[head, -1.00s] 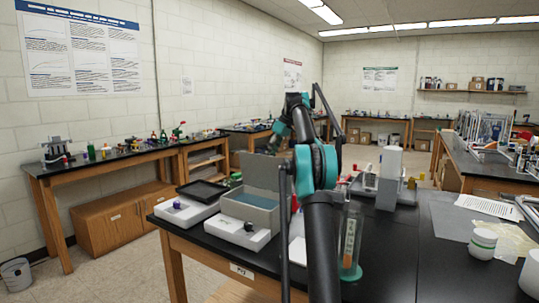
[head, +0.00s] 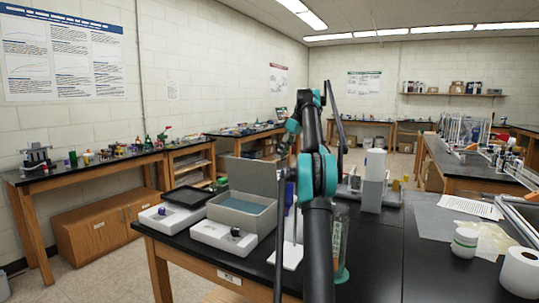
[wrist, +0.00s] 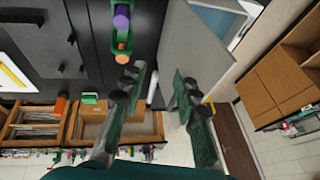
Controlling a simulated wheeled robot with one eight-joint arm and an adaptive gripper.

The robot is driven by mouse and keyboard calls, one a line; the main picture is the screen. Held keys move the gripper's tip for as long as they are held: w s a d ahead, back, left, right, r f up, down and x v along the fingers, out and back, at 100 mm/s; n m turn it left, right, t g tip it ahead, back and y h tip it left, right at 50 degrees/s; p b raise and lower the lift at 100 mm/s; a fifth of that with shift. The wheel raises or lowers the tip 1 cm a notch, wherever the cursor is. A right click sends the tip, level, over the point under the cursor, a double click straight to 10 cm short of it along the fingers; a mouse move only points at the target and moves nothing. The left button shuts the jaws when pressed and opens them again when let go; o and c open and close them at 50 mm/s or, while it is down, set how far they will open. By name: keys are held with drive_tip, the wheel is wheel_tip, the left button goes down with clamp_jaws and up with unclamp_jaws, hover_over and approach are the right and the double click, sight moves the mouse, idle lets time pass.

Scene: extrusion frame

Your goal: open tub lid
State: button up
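The tub is a grey open-topped box (head: 240,218) with a blue-toned inside, near the left edge of the black bench. Its grey lid (head: 248,177) stands raised along the box's far side. My gripper (wrist: 156,90) is open in the wrist view, its two dark green fingers apart. A grey panel (wrist: 205,45), which looks like the lid, lies beyond and partly behind the right finger. I cannot tell whether they touch. In the head view my arm stands right of the tub and hides part of the bench; the fingertips are not clear there.
White boxes (head: 222,236) sit before and left of the tub, with a black tray (head: 187,196). A clear cylinder (head: 341,243) with a green base stands right of my arm. A white jar (head: 465,242) and paper roll (head: 522,272) stand farther right. The black bench top (head: 385,250) between is clear.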

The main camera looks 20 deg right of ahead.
drive_tip(key=shift+s+d, duration=0.3)
drive_tip(key=shift+d, duration=0.65)
